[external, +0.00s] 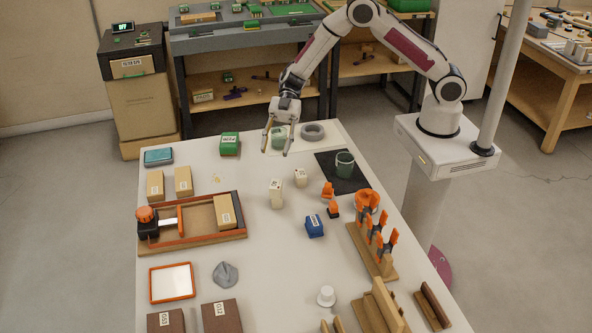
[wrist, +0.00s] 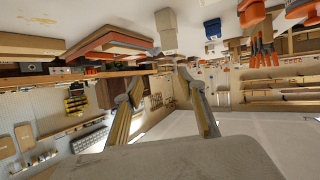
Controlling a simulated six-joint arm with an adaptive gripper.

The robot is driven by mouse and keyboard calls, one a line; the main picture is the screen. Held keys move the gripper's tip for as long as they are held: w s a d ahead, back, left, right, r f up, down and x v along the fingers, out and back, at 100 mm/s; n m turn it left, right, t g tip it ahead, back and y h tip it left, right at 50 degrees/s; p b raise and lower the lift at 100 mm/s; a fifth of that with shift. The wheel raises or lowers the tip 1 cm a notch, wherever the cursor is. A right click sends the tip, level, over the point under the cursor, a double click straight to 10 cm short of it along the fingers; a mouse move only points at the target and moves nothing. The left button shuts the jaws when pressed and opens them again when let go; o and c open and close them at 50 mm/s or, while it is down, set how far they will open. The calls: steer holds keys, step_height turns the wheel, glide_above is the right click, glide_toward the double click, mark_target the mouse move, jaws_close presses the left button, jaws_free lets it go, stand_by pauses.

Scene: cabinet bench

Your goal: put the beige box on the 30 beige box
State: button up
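Two tan-beige boxes stand side by side at the table's left, one (external: 155,186) left of the other (external: 183,181). A third tan-beige box (external: 224,211) sits at the right end of an orange-rimmed wooden tray (external: 197,239). Two smaller cream boxes, one (external: 276,193) taller and one (external: 300,178) shorter, stand mid-table. Labels are too small to read, so I cannot tell which is 30. My gripper (external: 276,151) is open and empty above the table's far part, apart from all these boxes. Its spread fingers also show in the wrist view (wrist: 160,82).
A green cup (external: 344,164) stands on a black mat. A grey ring (external: 312,131) and a green box (external: 229,143) lie at the far edge. A blue box (external: 315,226) and an orange-clipped rack (external: 374,245) are to the right.

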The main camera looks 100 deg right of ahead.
steer(key=w+d+r+m+t+h, duration=0.2)
steer(key=w+d+r+t+h, duration=0.1)
steer(key=r, duration=0.4)
steer(key=w+d+r+m+t+h, duration=0.1)
steer(key=w+d+r+t+h, duration=0.15)
steer(key=r, duration=0.45)
steer(key=s+d+r+m+h, duration=0.5)
steer(key=s+r+h, duration=0.2)
steer(key=s+r, duration=0.25)
steer(key=s+r+m+g+h, duration=0.2)
steer(key=s+m, duration=0.2)
steer(key=s, duration=1)
steer(key=s+a+f+g+y, duration=0.1)
steer(key=s+a+f+g, duration=0.1)
steer(key=s, duration=0.8)
steer(key=s+a+f+m+g+y, duration=0.1)
steer(key=s+a+f, duration=0.4)
steer(key=s, duration=0.6)
steer(key=shift+g+y, duration=0.45)
steer(key=shift+g, duration=0.1)
